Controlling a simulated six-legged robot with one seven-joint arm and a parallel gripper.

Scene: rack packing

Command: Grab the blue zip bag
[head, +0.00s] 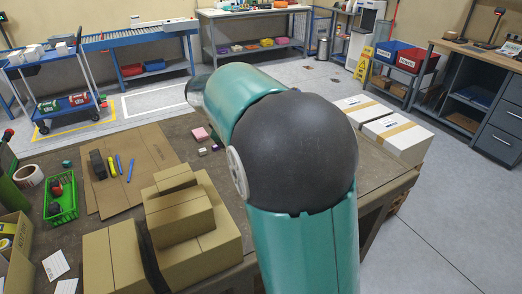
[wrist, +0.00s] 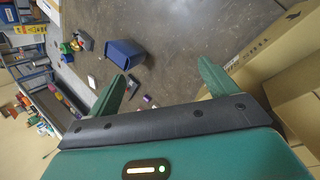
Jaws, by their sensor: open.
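A dark blue, boxy object (wrist: 125,53) lies on the grey-brown table top in the wrist view, just beyond the tip of my left-hand finger. It is the only large blue thing on that surface, but I cannot tell for sure that it is the zip bag. In the head view my arm covers that area, and no blue bag shows on the table. My gripper (wrist: 165,75) is open, its two green fingers wide apart with nothing between them. It is hidden behind my arm in the head view.
Stacked cardboard boxes (head: 180,215) stand on the near table, with a green basket (head: 61,198) to their left. Cardboard (wrist: 270,50) borders my right-hand finger. Small items, including a purple one (wrist: 147,98) and a white one (wrist: 91,82), lie nearby. Bare table shows ahead.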

